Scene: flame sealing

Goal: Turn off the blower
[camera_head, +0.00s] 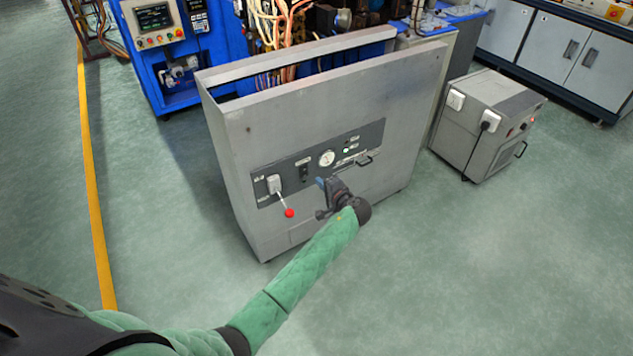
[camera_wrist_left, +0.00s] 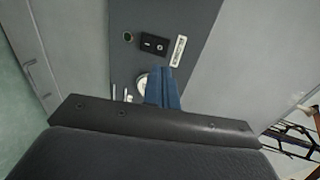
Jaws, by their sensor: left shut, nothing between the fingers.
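A grey metal cabinet (camera_head: 330,115) stands in the middle of the head view, with a dark control panel (camera_head: 365,138) on its front. The panel carries a black rocker switch (camera_head: 304,172), a white round gauge (camera_head: 327,158), small lights and a lever with a red knob (camera_head: 289,213). In the left wrist view the black switch (camera_wrist_left: 154,44) sits beside a white label (camera_wrist_left: 178,50). My left gripper (camera_head: 321,183) has blue fingers, shut and empty, in front of the panel below the switch and gauge. The fingers (camera_wrist_left: 162,88) partly hide the gauge (camera_wrist_left: 142,85). Contact cannot be told.
A smaller grey box (camera_head: 485,125) with sockets and a plug stands to the right. A blue machine (camera_head: 160,50) with screens stands behind on the left. White cupboards (camera_head: 570,55) stand at the back right. The green floor (camera_head: 500,270) in front is clear.

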